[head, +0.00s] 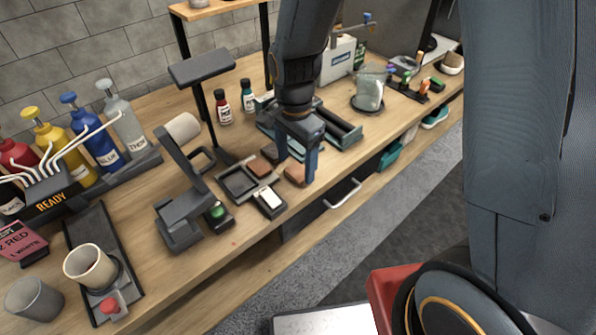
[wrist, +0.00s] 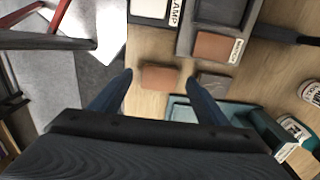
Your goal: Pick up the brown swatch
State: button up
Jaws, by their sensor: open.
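A brown swatch (wrist: 159,78) lies on the wooden bench between the fingertips of my gripper (wrist: 160,76) in the wrist view. In the head view this swatch (head: 294,175) is partly behind a finger of my gripper (head: 297,169). My gripper is open and points down, its fingers on either side of the swatch with gaps visible. A second, reddish-brown swatch (wrist: 212,47) sits in a labelled dark holder, also seen in the head view (head: 261,166). A dark swatch (wrist: 211,82) lies beside the right finger.
A teal-edged tray (wrist: 182,108) is close to the right finger. A dark box with a white pad (head: 267,198) and a dark square tray (head: 238,183) stand nearby. A lamp-like stand (head: 181,222) is to the left. The bench's front edge is close.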

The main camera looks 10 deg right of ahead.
aim_at(298, 174)
jog(key=shift+f, duration=1.15)
jog(key=shift+c, duration=0.2)
jog(key=c, duration=1.1)
jog(key=shift+r, duration=0.1)
